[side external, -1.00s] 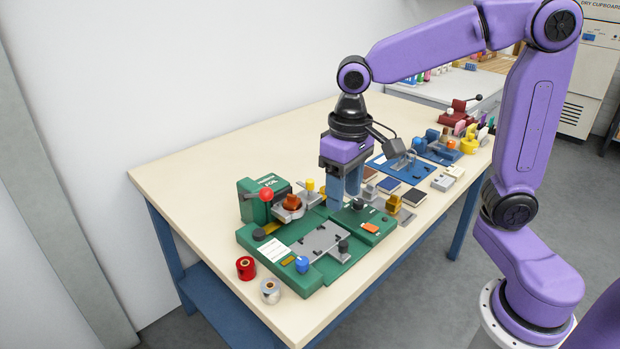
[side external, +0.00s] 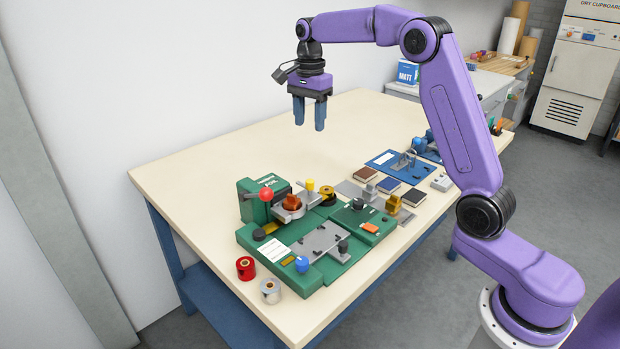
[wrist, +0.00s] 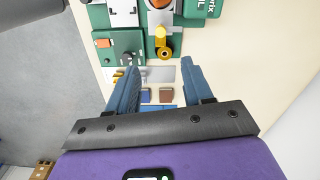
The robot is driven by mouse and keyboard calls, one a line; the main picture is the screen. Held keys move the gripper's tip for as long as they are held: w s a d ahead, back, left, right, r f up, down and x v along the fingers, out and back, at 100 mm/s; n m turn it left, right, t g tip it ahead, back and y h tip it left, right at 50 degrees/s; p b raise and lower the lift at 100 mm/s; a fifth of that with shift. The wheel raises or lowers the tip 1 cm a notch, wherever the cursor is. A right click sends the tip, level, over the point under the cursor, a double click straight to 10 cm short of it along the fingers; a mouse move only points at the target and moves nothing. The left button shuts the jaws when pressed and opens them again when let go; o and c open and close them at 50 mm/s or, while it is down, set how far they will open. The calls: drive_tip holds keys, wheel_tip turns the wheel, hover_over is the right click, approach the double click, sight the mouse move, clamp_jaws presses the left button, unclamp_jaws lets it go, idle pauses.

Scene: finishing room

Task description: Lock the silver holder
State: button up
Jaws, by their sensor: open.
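A green foil press (side external: 262,200) stands at the front of the table. On it, a silver holder (side external: 283,214) carries an orange-brown piece (side external: 292,203) and has a yellow knob (side external: 310,186) at its right side. A gold ring or roll (side external: 327,194) sits just right of the knob. In the wrist view the silver holder (wrist: 153,18), yellow knob (wrist: 160,32) and gold roll (wrist: 165,53) show near the top. My gripper (side external: 309,125) is open and empty, high above the table behind the press. Whether the holder is locked cannot be told.
A red-knobbed lever (side external: 266,194) rises on the press. A red roll (side external: 245,268) and a silver roll (side external: 270,291) stand at the front edge. Dark blocks, brass pieces (side external: 393,204) and a blue board (side external: 398,162) lie to the right. The table's back left is clear.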

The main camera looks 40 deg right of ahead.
sight(310, 180)
wheel_tip(310, 180, down, 17)
drive_tip(key=shift+w+d+f, duration=0.1)
drive_tip(key=shift+d+f, duration=0.05)
drive_tip(key=shift+f, duration=0.05)
idle(0.5)
clamp_jaws()
